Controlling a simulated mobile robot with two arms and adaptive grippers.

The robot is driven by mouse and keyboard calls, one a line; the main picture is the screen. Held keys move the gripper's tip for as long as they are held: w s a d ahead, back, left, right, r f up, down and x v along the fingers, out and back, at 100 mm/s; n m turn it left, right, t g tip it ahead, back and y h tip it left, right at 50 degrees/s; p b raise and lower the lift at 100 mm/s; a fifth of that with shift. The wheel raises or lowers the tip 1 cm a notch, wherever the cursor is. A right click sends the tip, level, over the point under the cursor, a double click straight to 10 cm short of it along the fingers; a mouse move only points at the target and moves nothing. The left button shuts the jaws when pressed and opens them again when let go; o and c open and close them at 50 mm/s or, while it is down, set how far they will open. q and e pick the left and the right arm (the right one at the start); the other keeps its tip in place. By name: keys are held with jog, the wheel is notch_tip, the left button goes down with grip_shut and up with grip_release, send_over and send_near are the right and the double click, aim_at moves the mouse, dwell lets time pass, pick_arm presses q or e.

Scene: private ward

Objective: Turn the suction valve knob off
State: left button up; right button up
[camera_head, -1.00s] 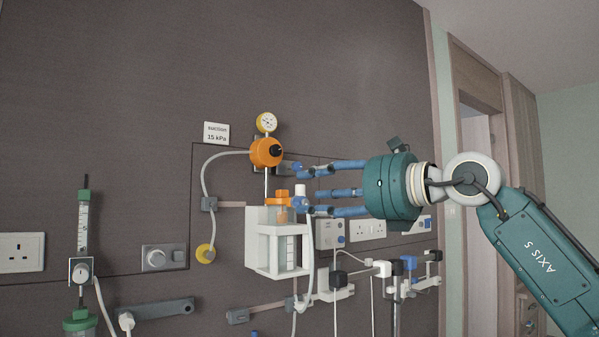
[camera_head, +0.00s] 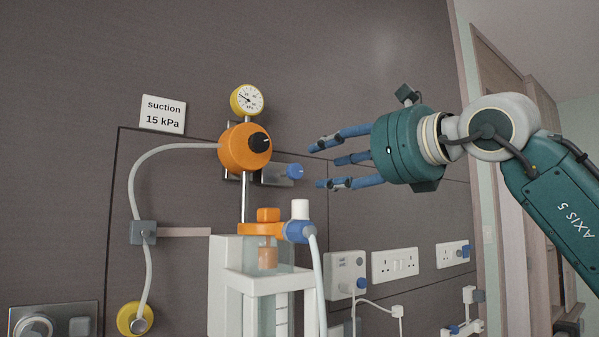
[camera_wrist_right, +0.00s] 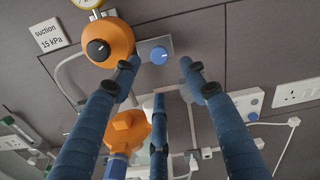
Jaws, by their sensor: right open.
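The orange suction regulator (camera_head: 236,150) is on the wall, with a black knob (camera_head: 260,142) bearing a white line on its front. Beside it, a grey valve block (camera_head: 272,173) carries a blue knob (camera_head: 294,171). My right gripper (camera_head: 318,166) is open and empty just right of the blue knob, apart from it in the head view. The right wrist view shows the black knob (camera_wrist_right: 98,50) at upper left and the blue knob (camera_wrist_right: 159,55) with a white mark, seen between my spread fingertips (camera_wrist_right: 160,74). My left gripper is in neither view.
A yellow-rimmed gauge (camera_head: 247,100) sits above the regulator, and a "suction 15 kPa" sign (camera_head: 163,114) at upper left. Below stands a suction jar in a white holder (camera_head: 229,290) with a hose. Sockets (camera_head: 395,264) line the lower right wall. The upper wall is clear.

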aim_at(298, 171)
jog(key=p+x, duration=0.1)
jog(key=x, duration=0.2)
jog(key=p+x, duration=0.1)
jog(key=shift+w+a+r+p, duration=0.15)
jog(key=shift+a+r+p, duration=0.15)
jog(key=shift+a, duration=0.1)
jog(key=x, duration=0.1)
jog(key=p+x, duration=0.1)
jog(key=x, duration=0.1)
jog(key=p+x, duration=0.1)
jog(key=x, duration=0.1)
jog(key=shift+w+d+f, duration=0.1)
jog(key=shift+d+f, duration=0.05)
jog(key=shift+f, duration=0.15)
jog(key=c, duration=0.4)
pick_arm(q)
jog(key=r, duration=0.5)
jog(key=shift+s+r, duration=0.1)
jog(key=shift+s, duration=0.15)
pick_arm(e)
grip_shut()
